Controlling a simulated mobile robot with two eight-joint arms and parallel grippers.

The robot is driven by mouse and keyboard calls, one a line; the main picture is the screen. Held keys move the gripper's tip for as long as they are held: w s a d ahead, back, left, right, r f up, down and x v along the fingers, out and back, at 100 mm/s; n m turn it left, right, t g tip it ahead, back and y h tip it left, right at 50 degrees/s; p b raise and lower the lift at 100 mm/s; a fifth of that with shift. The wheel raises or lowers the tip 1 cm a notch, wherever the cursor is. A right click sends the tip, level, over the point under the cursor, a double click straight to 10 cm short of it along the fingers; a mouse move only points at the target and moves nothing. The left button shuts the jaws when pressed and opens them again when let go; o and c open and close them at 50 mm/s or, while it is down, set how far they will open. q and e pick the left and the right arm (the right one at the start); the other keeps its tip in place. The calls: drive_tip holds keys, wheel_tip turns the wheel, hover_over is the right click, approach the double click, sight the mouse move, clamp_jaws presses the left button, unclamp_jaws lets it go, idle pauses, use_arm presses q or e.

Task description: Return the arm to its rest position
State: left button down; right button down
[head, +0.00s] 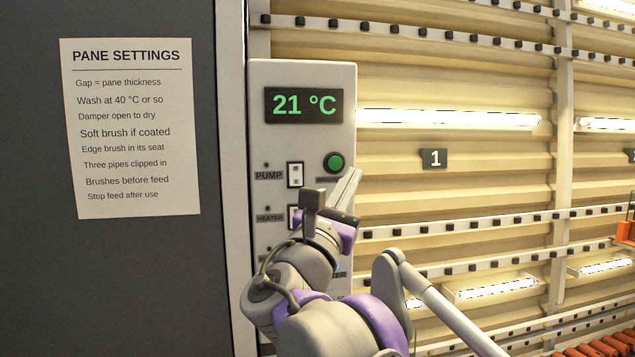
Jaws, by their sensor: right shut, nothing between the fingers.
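My right arm reaches up from the bottom of the head view, in front of a white control panel (257,120). My right gripper (352,178) is at its upper end, with its pale fingers shut and empty, just below a round green button (334,161). I cannot tell whether the fingers touch the panel. The gripper and arm hide much of the panel's lower half. My left gripper is not in view.
The panel has a display (304,105) reading 21 °C and a pump switch (295,175). A settings sheet (130,130) hangs on the dark wall at left. At right are roller rails (480,230), lit tubes (450,118) and orange parts (605,345).

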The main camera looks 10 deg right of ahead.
drive_tip(key=s+d+f+m+g+y, duration=0.1)
drive_tip(key=s+d+f+m+g, duration=0.25)
drive_tip(key=f, duration=0.65)
drive_tip(key=s+d+f+m+g+y, duration=0.1)
drive_tip(key=s+d+f+m+g, duration=0.25)
drive_tip(key=f, duration=0.75)
drive_tip(key=s+d+f+m+g+y, duration=0.1)
drive_tip(key=d+f+m+g+y, duration=0.15)
drive_tip(key=d+f+m, duration=0.55)
drive_tip(key=s+a+f+m+g+y, duration=0.1)
drive_tip(key=s+a+f+m+y, duration=0.2)
drive_tip(key=f, duration=0.6)
drive_tip(key=s+a+f+m+g+y, duration=0.1)
drive_tip(key=s+a+f+m+y, duration=0.2)
drive_tip(key=s+f, duration=0.4)
drive_tip(key=s+a+f+m+g+y, duration=0.1)
drive_tip(key=s+a+f+m+y, duration=0.2)
drive_tip(key=f, duration=0.9)
drive_tip(key=s+a+m, duration=0.1)
drive_tip(key=s+a, duration=0.1)
drive_tip(key=shift+a+f+m+g, duration=0.35)
drive_tip(key=shift+a+f+m, duration=0.05)
